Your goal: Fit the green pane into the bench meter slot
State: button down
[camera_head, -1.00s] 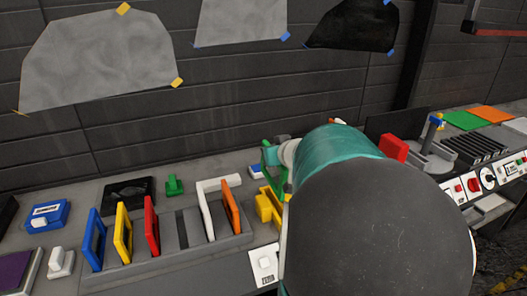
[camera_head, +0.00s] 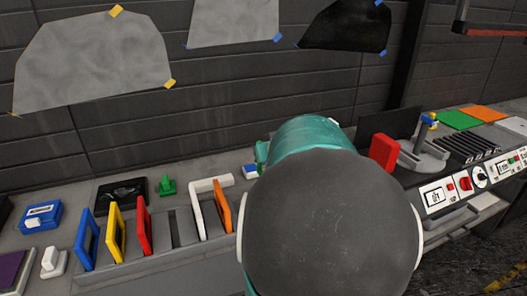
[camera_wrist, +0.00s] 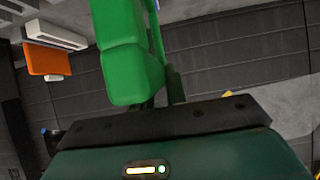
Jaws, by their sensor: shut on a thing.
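The green pane (camera_wrist: 132,65) is held in my gripper (camera_wrist: 162,98) in the wrist view, filling the upper middle with a thick green part and a thinner bar beside it. The fingers are dark and mostly hidden behind the green. In the head view my arm's large round link covers the gripper and nearly all of the pane. I cannot make out the meter's slot; a row of bench instruments with a dial (camera_head: 480,176) stands at the right.
A grey rack (camera_head: 170,247) holds blue (camera_head: 87,240), yellow (camera_head: 115,233), red (camera_head: 145,225) and orange (camera_head: 222,212) frames, with a gap in its middle. A red block (camera_head: 383,152) and a ribbed black block (camera_head: 467,148) stand right of my arm. The wall is close behind.

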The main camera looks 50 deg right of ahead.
jog(key=shift+f, duration=2.85)
jog(key=shift+f, duration=2.35)
jog(key=c, duration=1.3)
grip_release()
jog(key=shift+a, duration=0.1)
jog(key=v, duration=1.3)
jog(key=shift+s+a+r, duration=0.2)
jog(key=shift+s, duration=0.05)
